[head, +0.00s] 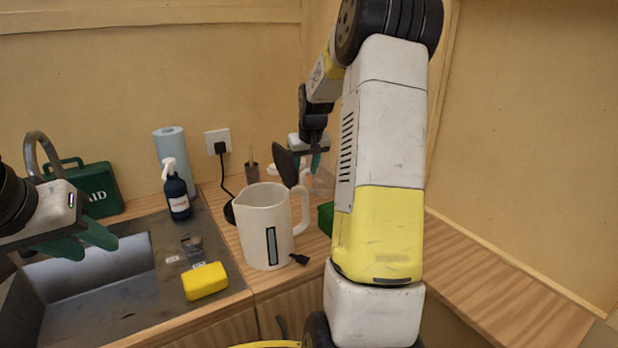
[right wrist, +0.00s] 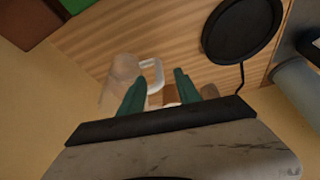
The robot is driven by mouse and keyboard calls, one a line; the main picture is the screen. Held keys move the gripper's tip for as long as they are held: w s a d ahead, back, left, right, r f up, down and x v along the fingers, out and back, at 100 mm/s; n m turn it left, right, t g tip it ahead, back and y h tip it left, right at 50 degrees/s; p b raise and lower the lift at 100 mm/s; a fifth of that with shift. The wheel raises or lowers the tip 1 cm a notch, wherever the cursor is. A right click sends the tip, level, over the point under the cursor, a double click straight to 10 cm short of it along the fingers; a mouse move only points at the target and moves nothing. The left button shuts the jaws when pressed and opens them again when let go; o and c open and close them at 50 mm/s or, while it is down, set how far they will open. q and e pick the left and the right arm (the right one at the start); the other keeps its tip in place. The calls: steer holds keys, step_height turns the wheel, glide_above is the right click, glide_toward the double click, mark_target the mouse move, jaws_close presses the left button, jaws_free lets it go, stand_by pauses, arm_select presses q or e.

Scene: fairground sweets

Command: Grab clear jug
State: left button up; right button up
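The clear jug (head: 323,183) stands on the wooden counter near the back corner, partly hidden behind my right arm in the head view. In the right wrist view the see-through jug (right wrist: 121,76) shows with its pale handle (right wrist: 159,73) toward the fingers. My right gripper (right wrist: 158,76) is open, and the handle appears between its green fingertips, seemingly beyond them; contact cannot be told. In the head view the right gripper (head: 317,161) is just above the jug. My left gripper (head: 85,240) is over the sink at the left, with its green fingers apart and empty.
A cream kettle (head: 262,228) stands in front of the jug area, and a black corded disc (right wrist: 243,28) lies on the counter. A spray bottle (head: 176,190), blue roll (head: 172,150), green first-aid case (head: 92,190) and yellow sponge (head: 205,281) surround the sink (head: 141,236). The right counter (head: 500,280) is clear.

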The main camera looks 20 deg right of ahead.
mark_target(304, 181)
steer(key=x, duration=0.7)
steer(key=shift+w+d+f, duration=0.3)
steer(key=shift+f, duration=0.05)
jaws_close()
stand_by(1.0)
